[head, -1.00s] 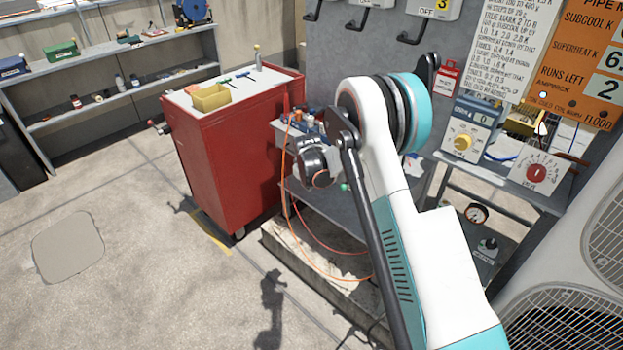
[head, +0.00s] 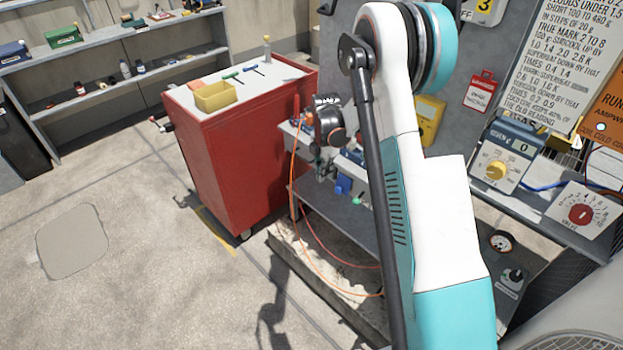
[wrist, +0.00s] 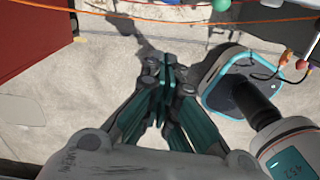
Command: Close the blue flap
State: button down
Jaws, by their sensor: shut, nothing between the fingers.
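I cannot make out a blue flap for certain in either view. A small blue piece (head: 343,184) shows beside my arm at the grey bench in the head view, but it is too small to tell what it is. My gripper (wrist: 166,64) is shut and empty in the wrist view, its teal and dark fingers together over the concrete floor. In the head view my wrist is in front of the bench, and my arm hides part of the bench and the panel behind.
A red tool cabinet (head: 240,140) stands left of the bench (head: 330,220). An orange hose (head: 312,262) hangs down to the concrete plinth. A blue-grey meter with a yellow knob (head: 500,157) and a red dial (head: 581,214) are at the right. The floor at the left is clear.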

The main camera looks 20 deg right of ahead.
aim_at(341, 186)
jog(key=w+d+f+b, duration=0.1)
jog(key=d+f+b, duration=0.3)
jog(key=f, duration=0.6)
jog(key=shift+f+n+b, duration=0.3)
jog(key=shift+n+b, duration=0.1)
jog(key=shift+b, duration=0.25)
jog(key=shift+w, duration=0.1)
